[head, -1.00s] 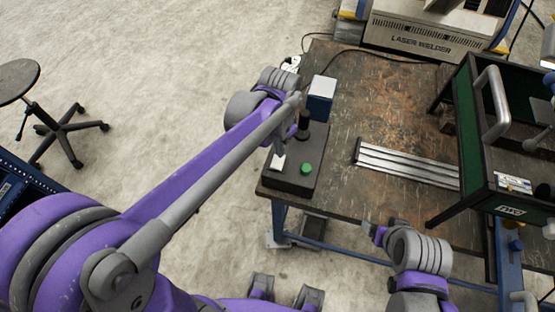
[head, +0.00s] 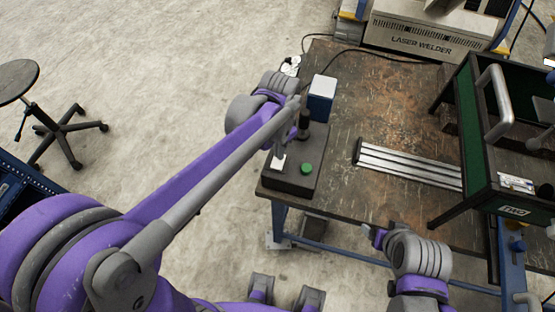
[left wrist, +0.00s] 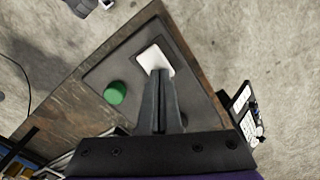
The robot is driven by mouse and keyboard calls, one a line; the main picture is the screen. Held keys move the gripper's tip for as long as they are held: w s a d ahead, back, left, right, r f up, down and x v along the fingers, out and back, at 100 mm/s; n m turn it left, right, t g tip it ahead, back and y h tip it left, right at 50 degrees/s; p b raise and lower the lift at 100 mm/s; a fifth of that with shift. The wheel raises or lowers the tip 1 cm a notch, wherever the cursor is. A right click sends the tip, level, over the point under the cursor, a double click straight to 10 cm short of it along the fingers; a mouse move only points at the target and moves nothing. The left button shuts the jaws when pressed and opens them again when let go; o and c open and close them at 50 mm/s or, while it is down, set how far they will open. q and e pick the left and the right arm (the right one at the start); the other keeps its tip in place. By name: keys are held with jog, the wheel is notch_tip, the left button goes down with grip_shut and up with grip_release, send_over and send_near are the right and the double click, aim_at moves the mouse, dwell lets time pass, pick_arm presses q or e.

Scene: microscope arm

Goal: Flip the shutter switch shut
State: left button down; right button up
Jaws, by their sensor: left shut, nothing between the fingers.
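The white shutter switch (head: 278,162) sits on a dark control box (head: 290,182) at the near left corner of the workbench. It also shows as a white rocker plate in the left wrist view (left wrist: 155,57). My left gripper (head: 281,150) is shut and empty, pointing down at the switch. In the left wrist view, its fingertips (left wrist: 160,72) overlap the switch's near edge; I cannot tell whether they touch it. A green button (head: 306,168) is beside the switch. My right gripper (head: 374,233) is by the bench's front edge, its fingers too small to read.
A slotted metal plate (head: 410,165) lies on the bench (head: 385,105). A green-sided frame (head: 465,125) stands at right, a laser welder (head: 420,40) at the back.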

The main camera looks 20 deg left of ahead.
pick_arm(q)
jog(key=shift+f, duration=0.25)
pick_arm(e)
jog(key=shift+f, duration=0.15)
pick_arm(q)
jog(key=shift+r, duration=0.1)
jog(key=shift+r+p, duration=1.9)
jog(key=shift+r, duration=1.6)
jog(key=shift+f, duration=0.1)
pick_arm(e)
jog(key=r, duration=0.1)
jog(key=w+r, duration=0.1)
jog(key=r, duration=0.3)
jog(key=shift+w+r, duration=0.15)
jog(key=shift+w, duration=0.25)
jog(key=shift+s, duration=0.1)
pick_arm(q)
jog(key=s+a+f+n+t, duration=0.1)
jog(key=s+a+n+t, duration=0.1)
jog(key=s, duration=0.4)
jog(key=s+a+f+n+t, duration=0.2)
jog(key=s+a+n+t, duration=0.1)
jog(key=s, duration=0.3)
jog(key=shift+s+a+n+t, duration=0.3)
jog(key=shift+s+a+n, duration=0.1)
jog(key=shift+a+n, duration=0.35)
